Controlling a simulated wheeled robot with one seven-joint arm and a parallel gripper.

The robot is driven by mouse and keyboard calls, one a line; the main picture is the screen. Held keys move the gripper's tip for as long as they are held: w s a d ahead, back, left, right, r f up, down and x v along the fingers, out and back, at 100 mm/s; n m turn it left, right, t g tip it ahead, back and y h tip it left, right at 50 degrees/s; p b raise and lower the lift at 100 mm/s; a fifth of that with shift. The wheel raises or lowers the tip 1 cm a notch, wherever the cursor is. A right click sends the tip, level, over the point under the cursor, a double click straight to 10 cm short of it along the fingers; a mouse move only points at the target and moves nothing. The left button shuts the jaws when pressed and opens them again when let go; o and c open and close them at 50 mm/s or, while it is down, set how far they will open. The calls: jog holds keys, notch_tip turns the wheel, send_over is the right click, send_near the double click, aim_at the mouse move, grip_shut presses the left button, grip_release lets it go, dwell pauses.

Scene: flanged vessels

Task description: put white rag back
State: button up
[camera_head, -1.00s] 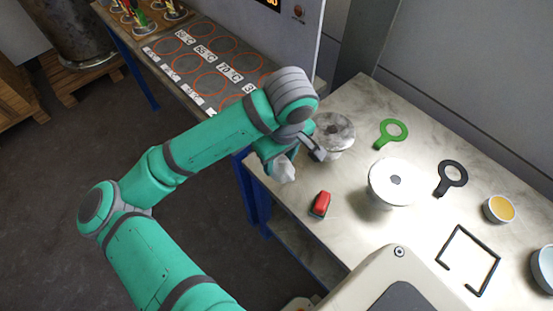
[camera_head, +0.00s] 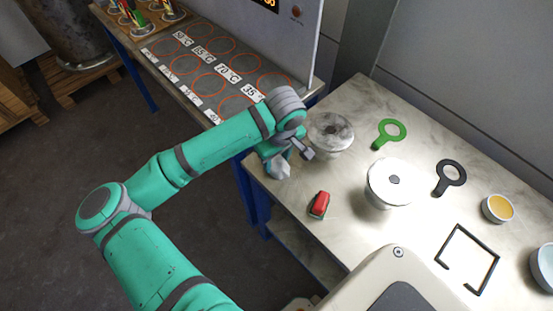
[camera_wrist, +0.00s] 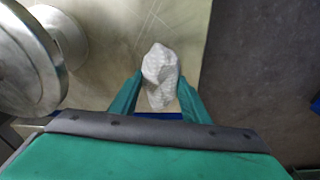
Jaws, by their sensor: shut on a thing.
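The white rag (camera_wrist: 160,76) is a crumpled white lump between the two green fingers of my gripper (camera_wrist: 158,95) in the wrist view. My gripper is shut on it. In the head view the rag (camera_head: 281,169) shows just below my gripper (camera_head: 277,160), near the left corner of the marble-topped table (camera_head: 345,238). I cannot tell whether the rag touches the table top.
A flanged metal vessel (camera_head: 331,134) stands close to my gripper; it also shows in the wrist view (camera_wrist: 30,60). A red object (camera_head: 319,204), a white-lidded vessel (camera_head: 391,182), green (camera_head: 391,132) and black (camera_head: 450,176) ring tools and a yellow-filled bowl (camera_head: 498,208) lie to the right.

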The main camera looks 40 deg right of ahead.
aim_at(279, 166)
jog(key=o, duration=1)
jog(key=shift+f, duration=0.1)
notch_tip(279, 166, up, 12)
jog(key=s, duration=0.1)
jog(key=shift+s, duration=0.25)
